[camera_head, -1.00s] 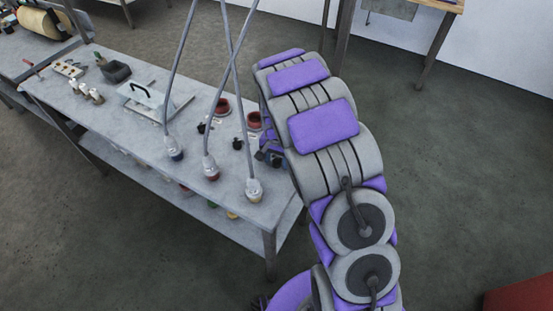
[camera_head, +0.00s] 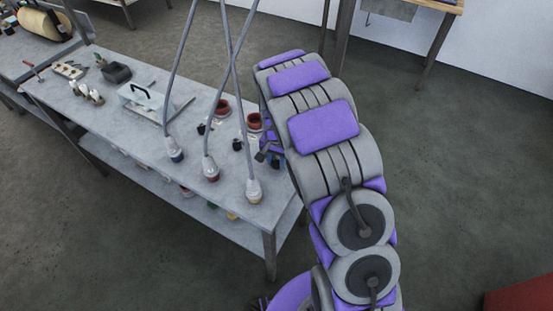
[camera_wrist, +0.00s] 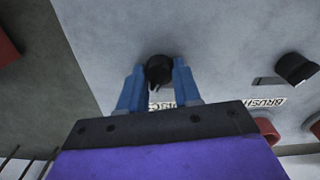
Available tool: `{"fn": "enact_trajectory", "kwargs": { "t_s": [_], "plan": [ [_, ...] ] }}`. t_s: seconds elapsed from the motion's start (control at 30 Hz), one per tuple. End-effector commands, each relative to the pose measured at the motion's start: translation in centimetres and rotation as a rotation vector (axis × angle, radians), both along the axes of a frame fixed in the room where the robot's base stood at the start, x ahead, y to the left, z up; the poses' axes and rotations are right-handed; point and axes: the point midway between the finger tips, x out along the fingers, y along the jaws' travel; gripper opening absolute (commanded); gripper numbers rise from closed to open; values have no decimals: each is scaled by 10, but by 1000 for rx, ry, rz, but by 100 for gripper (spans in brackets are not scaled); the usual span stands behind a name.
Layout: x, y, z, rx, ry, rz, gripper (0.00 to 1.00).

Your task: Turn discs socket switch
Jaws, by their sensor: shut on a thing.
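A black switch knob (camera_wrist: 159,69) sits on the grey tabletop in the wrist view. My gripper (camera_wrist: 158,76) has its two blue fingers on either side of the knob and is shut on it. A label under the knob is mostly hidden by my fingers and cannot be read in full. In the head view my gripper (camera_head: 271,157) is at the right edge of the table (camera_head: 130,125), partly covered by my arm, and the held knob cannot be made out there.
A second black knob (camera_wrist: 297,68) stands to the right, with a label reading BRUSH (camera_wrist: 266,104). Red cups (camera_head: 254,121) and several grey hanging cords with sockets (camera_head: 253,190) are close by. A white plate with a black handle (camera_head: 145,98) lies further left.

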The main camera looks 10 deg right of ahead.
Motion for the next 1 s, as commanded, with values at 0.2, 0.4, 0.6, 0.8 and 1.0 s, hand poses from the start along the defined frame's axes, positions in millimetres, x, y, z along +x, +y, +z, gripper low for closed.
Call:
{"fn": "enact_trajectory", "kwargs": {
  "t_s": [0.2,0.4,0.6,0.8,1.0],
  "plan": [
    [0,1,2,1,2,77,2],
    [0,1,3,3,2,222,2],
    [0,1,4,2,-1,410,2],
    [-1,1,3,3,1,601,2],
    [0,1,2,1,-1,773,2]
  ]
}}
